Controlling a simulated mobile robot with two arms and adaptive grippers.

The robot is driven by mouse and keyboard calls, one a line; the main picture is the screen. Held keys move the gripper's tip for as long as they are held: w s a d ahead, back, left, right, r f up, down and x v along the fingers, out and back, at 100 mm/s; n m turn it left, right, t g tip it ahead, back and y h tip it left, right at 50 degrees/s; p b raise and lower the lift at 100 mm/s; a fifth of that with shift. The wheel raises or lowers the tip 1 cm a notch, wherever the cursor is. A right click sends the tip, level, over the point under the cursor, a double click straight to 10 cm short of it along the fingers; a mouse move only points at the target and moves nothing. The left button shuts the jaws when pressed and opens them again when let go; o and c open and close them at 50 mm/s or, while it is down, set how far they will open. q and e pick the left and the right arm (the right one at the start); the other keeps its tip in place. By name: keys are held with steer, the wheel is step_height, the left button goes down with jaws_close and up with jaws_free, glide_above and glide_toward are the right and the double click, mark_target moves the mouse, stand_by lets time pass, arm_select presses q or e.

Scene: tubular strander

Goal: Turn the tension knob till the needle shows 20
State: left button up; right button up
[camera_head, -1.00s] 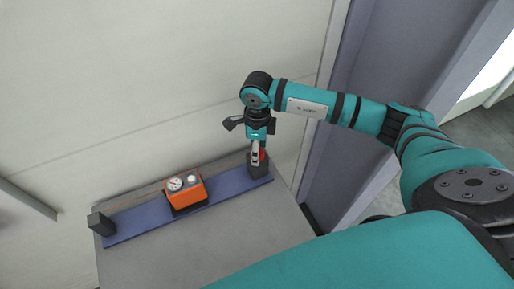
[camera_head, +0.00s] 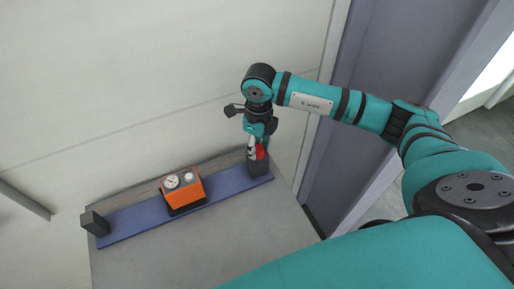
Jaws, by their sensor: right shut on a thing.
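The orange gauge box (camera_head: 184,194) sits mid-way along the blue rail. Its white round dial (camera_head: 172,182) is on top at the left, and a second small white round part (camera_head: 189,177) is beside it; the needle reading is too small to tell. A red knob (camera_head: 260,152) stands on the dark block at the right end of the rail. My right gripper (camera_head: 255,149) points down at this block and is shut on the red knob, which it partly hides. My left gripper is not in view.
The blue rail (camera_head: 137,222) lies on a grey table (camera_head: 240,240). A dark block (camera_head: 96,223) stands at its left end and another dark block (camera_head: 258,168) at its right. A pale wall rises behind, and a grey-purple post stands at the right.

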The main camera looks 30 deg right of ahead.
mark_target(258, 146)
steer(key=o, duration=1.1)
steer(key=shift+o, duration=0.2)
step_height(258, 146, up, 12)
steer(key=shift+w+d, duration=0.15)
steer(key=shift+d, duration=0.1)
